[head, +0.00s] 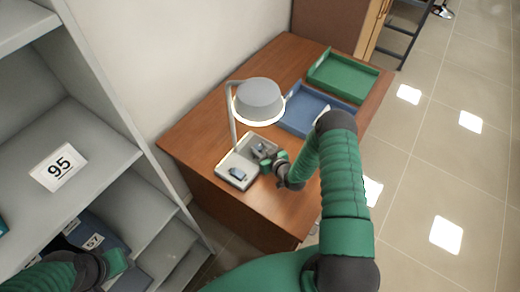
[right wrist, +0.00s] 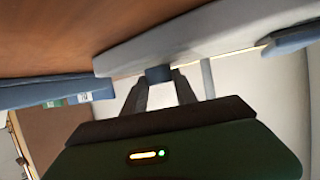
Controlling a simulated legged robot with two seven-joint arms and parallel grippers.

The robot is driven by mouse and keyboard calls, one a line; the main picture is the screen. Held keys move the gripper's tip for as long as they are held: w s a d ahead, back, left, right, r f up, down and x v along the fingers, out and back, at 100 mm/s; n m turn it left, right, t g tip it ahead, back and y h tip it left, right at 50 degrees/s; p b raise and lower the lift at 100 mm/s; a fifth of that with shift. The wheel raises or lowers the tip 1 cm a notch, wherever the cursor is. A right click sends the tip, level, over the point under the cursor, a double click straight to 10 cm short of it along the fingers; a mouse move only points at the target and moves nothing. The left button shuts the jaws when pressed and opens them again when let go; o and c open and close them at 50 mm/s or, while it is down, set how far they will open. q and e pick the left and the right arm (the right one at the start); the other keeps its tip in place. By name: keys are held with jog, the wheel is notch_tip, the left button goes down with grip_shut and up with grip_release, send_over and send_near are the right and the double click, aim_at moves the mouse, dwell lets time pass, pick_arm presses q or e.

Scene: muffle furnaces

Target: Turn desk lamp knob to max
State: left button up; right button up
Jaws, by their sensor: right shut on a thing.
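The desk lamp (head: 258,97) has a round grey shade with a bright rim, a thin upright post and a pale flat base (head: 228,174) on the wooden desk. My right gripper (head: 262,155) is at the base, below the shade. In the right wrist view its two dark fingers (right wrist: 160,88) are shut on a small dark knob (right wrist: 158,74) at the edge of the pale base (right wrist: 190,38). The knob's turn angle cannot be read.
A blue tray (head: 292,123) and a green tray (head: 362,84) lie on the desk (head: 200,128) behind the lamp. Open tiled floor (head: 425,190) lies to the right.

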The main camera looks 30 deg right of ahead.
jog(key=shift+s+d+f, duration=0.1)
grip_shut()
jog(key=shift+a+m+h, duration=0.3)
jog(key=shift+m+h, duration=0.2)
jog(key=shift+h, duration=0.1)
jog(key=shift+m+h, duration=0.3)
jog(key=shift+h, duration=0.1)
jog(key=shift+d, duration=0.1)
jog(key=o, duration=0.9)
grip_release()
jog(key=b+v, duration=0.1)
jog(key=v, duration=1.5)
jog(key=shift+s+r, duration=0.25)
jog(key=shift+r, duration=0.05)
